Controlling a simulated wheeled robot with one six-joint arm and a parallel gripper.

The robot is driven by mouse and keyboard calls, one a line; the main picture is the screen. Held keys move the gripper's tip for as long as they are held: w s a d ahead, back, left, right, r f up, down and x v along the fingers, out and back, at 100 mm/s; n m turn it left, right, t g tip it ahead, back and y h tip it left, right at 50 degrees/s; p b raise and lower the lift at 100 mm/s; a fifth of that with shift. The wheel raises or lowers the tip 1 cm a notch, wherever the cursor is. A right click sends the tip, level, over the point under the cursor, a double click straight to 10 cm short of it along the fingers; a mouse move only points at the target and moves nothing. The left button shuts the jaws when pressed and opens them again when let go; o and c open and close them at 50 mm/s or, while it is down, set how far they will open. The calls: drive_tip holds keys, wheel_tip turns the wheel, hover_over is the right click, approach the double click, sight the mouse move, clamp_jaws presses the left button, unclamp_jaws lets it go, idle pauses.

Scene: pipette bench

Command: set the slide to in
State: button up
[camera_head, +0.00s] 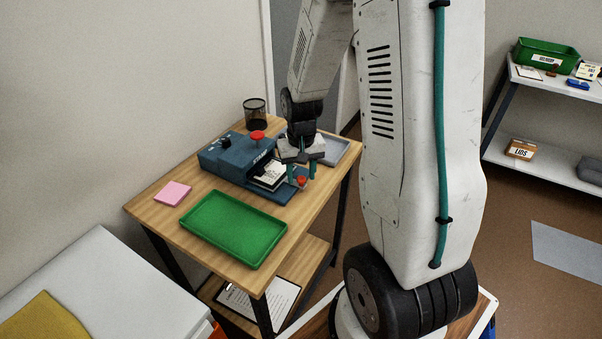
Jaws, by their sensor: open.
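A blue-grey device (222,153) sits on the wooden table, with a red button on top and dark knobs at its back left. A low blue slide part (283,195) extends from its front right side, carrying a white labelled piece (270,176) and a small red knob (301,181). The slide appears to stand out from the body. My gripper (301,173) points down over the slide's right end, its teal fingers apart, one each side of the red knob as seen here. I cannot tell whether either finger touches it.
A green tray (233,258) lies in front of the device, a pink pad (173,193) to its left. A black mesh cup (255,113) stands behind, and a grey tray (334,148) lies behind my gripper. Bare tabletop (150,208) shows at the left.

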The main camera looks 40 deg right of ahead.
sight(278, 174)
drive_tip(key=shift+f, duration=0.15)
clamp_jaws()
drive_tip(key=w+a, duration=0.1)
drive_tip(key=w, duration=0.3)
drive_tip(key=w+a, duration=0.1)
drive_tip(key=w, duration=0.2)
drive_tip(key=shift+w+a, duration=0.1)
drive_tip(key=shift+a, duration=0.2)
unclamp_jaws()
drive_tip(key=shift+a, duration=0.1)
wheel_tip(278, 174, up, 8)
